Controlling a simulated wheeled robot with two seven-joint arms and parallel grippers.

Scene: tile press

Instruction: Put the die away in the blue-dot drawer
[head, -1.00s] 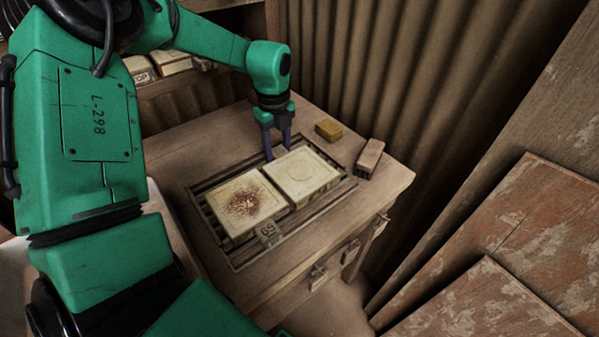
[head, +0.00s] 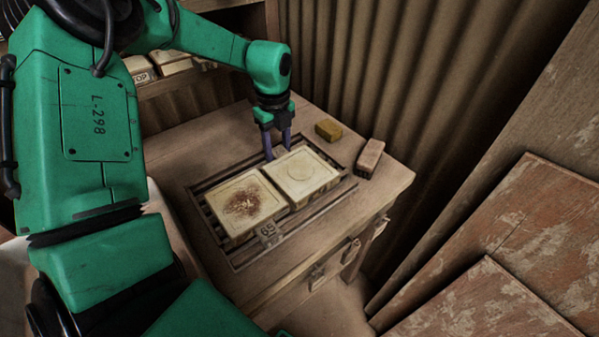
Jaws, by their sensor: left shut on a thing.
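Two square cream blocks lie side by side in a slatted recess on the wooden bench. The left block (head: 246,204) has a dark rusty stain on top. The right block (head: 300,176) has a faint circle on top. I cannot tell which thing is the die. My left gripper (head: 278,152) points down at the back edge of the right block, shut on a small grey-brown piece (head: 281,153). I cannot tell whether this piece is joined to the block. Drawer fronts with handles (head: 318,276) show on the bench's front side; no blue dot is visible. My right gripper is not in view.
A yellow-brown block (head: 328,129) and a reddish-brown block (head: 370,157) lie on the bench (head: 392,182) to the right of the recess. A numbered tag (head: 268,234) stands at the recess's front. Corrugated wall (head: 400,90) rises behind. Worn boards (head: 530,235) lie at right.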

